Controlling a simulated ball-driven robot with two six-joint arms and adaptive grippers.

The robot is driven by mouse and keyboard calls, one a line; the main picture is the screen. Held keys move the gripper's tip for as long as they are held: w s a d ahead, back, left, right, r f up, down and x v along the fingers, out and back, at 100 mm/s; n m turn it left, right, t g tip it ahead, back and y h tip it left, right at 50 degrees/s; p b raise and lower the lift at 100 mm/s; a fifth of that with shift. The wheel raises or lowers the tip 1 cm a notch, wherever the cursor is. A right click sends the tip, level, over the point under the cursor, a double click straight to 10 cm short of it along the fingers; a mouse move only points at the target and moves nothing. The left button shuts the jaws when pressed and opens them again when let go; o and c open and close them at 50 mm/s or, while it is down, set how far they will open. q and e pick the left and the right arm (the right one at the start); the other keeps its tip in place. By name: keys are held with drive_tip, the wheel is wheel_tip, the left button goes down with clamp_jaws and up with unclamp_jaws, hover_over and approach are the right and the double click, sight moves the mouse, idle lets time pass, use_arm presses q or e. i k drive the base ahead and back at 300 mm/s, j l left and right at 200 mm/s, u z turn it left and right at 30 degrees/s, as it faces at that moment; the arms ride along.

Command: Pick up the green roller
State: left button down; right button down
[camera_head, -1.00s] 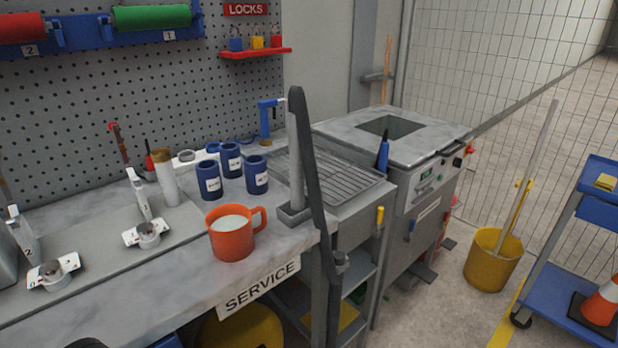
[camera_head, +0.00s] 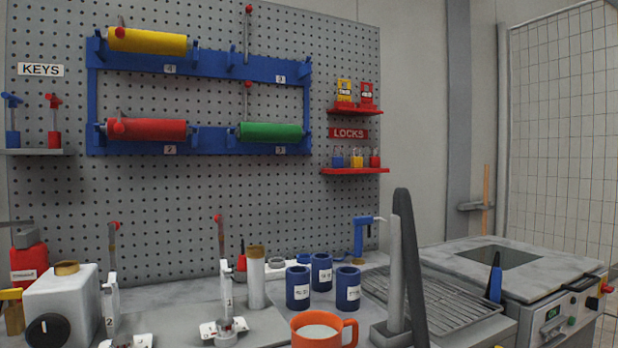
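The green roller (camera_head: 271,133) lies level in the lower right place of a blue rack (camera_head: 210,141) on the pegboard, above a label that seems to read 1. A red roller (camera_head: 150,131) sits to its left, above label 2. A yellow roller (camera_head: 147,41) is in the upper left place, above label 4. The upper right place, label 3, holds no roller. Neither of my grippers shows in the head view.
On the bench below stand an orange mug (camera_head: 318,331), several blue cups (camera_head: 297,287), a white cylinder (camera_head: 256,280) and a white box (camera_head: 62,306). A dark upright bar (camera_head: 409,262) rises at the front right. Red lock shelves (camera_head: 355,171) hang right of the rack.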

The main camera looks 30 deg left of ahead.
sight(245, 133)
drive_tip(key=u, duration=1.2)
